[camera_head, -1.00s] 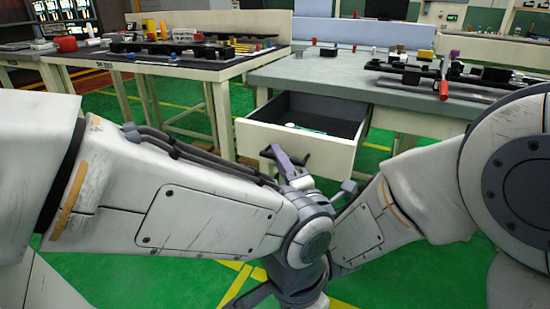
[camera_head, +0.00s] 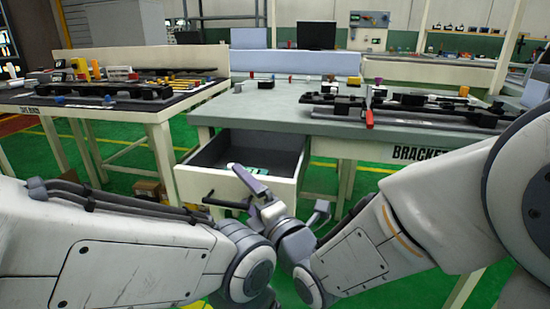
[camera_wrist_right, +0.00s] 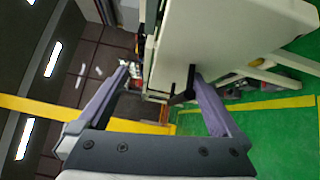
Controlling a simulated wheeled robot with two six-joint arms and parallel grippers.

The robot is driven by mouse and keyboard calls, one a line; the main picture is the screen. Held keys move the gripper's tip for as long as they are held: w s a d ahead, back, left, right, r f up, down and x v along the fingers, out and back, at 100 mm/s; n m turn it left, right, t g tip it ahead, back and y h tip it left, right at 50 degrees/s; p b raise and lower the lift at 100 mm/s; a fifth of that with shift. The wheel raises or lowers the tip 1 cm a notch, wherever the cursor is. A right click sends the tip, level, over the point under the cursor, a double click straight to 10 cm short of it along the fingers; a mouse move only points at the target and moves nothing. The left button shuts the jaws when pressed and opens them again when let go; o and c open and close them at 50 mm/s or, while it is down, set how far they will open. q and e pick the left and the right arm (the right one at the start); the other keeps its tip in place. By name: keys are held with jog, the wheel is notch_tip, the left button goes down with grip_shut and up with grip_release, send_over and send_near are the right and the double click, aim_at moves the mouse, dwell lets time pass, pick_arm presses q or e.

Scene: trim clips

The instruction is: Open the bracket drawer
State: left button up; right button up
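The bracket drawer (camera_head: 222,194) stands pulled out below the left part of the grey bench marked "BRACKET". Its dark inside shows, with a small teal and white thing in it. Its black bar handle (camera_head: 226,204) is on the white front; the handle also shows in the right wrist view (camera_wrist_right: 190,82). My right gripper (camera_head: 278,188) is open, its purple-grey fingers spread at the drawer front. In the right wrist view the gripper (camera_wrist_right: 160,73) has the handle close to its right fingertip; contact cannot be told. My left gripper is not visible.
The grey bench top (camera_head: 270,103) carries dark rails, clips and a red-handled tool. Another bench (camera_head: 130,108) with parts stands at the left. A cardboard box (camera_head: 148,190) lies on the green floor between. My two arms fill the lower foreground.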

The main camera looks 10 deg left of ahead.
jog(key=shift+t+y, duration=0.3)
jog(key=shift+t, duration=0.4)
jog(key=d+r, duration=0.1)
jog(key=r, duration=0.1)
jog(key=d+r, duration=0.1)
jog(key=r, duration=0.1)
jog(key=d+r, duration=0.1)
jog(key=r, duration=0.1)
jog(key=shift+s+r, duration=0.1)
jog(key=shift+s, duration=0.1)
jog(key=shift+c, duration=0.7)
pick_arm(q)
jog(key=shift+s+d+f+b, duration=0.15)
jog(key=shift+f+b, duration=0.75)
jog(key=shift+b, duration=0.55)
pick_arm(e)
jog(key=shift+s+d+r, duration=0.25)
jog(key=shift+s+d, duration=0.05)
jog(key=shift+d, duration=0.3)
jog(key=shift+s+d+r, duration=0.25)
jog(key=shift+s+d, duration=0.1)
jog(key=shift+d, duration=0.3)
jog(key=shift+s+d+r, duration=0.25)
jog(key=shift+s+d, duration=0.05)
jog(key=shift+d, duration=0.3)
